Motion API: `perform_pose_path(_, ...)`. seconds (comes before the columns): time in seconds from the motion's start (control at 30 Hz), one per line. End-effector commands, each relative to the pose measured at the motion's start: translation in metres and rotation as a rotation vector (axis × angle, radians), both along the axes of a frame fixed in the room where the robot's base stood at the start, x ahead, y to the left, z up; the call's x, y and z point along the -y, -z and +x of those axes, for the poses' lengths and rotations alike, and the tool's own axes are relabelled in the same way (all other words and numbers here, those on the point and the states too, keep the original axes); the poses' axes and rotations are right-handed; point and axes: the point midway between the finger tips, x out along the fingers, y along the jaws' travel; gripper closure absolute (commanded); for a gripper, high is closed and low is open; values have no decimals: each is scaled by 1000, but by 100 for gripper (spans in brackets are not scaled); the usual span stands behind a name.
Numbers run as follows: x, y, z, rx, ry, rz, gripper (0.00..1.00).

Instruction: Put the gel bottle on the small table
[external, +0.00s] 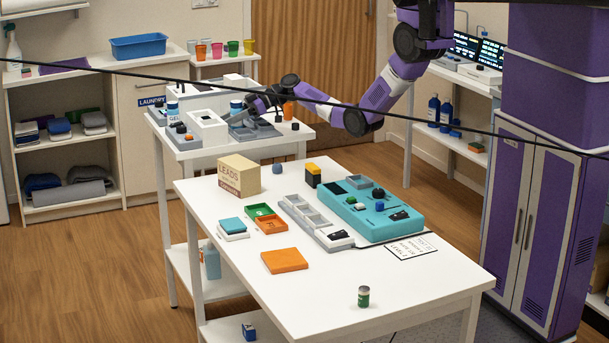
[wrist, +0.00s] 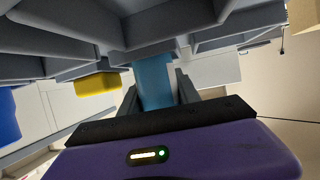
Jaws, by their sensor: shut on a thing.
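In the wrist view my gripper (wrist: 158,95) is shut on a blue cylinder (wrist: 154,78). Its label is hidden, so I cannot tell what it is. In the external view a blue-topped thing (external: 236,106) shows at my fingertips, partly hidden among grey trays.
Grey trays (external: 255,132) and a white box (external: 208,128) crowd the table by my gripper. The front table (external: 330,290) bears a teal case (external: 385,222), a LEADS box (external: 239,175) and a small can (external: 364,296). Its near part has free room. Coloured cups (external: 217,50) stand behind.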

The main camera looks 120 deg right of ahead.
Motion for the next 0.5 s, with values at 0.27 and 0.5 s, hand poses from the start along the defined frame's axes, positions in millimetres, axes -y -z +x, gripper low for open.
perform_pose_path(0.27, 0, 1, 0, 1, 0, -1, 100)
perform_pose_path(0.5, 0, 5, 0, 1, 0, -1, 100)
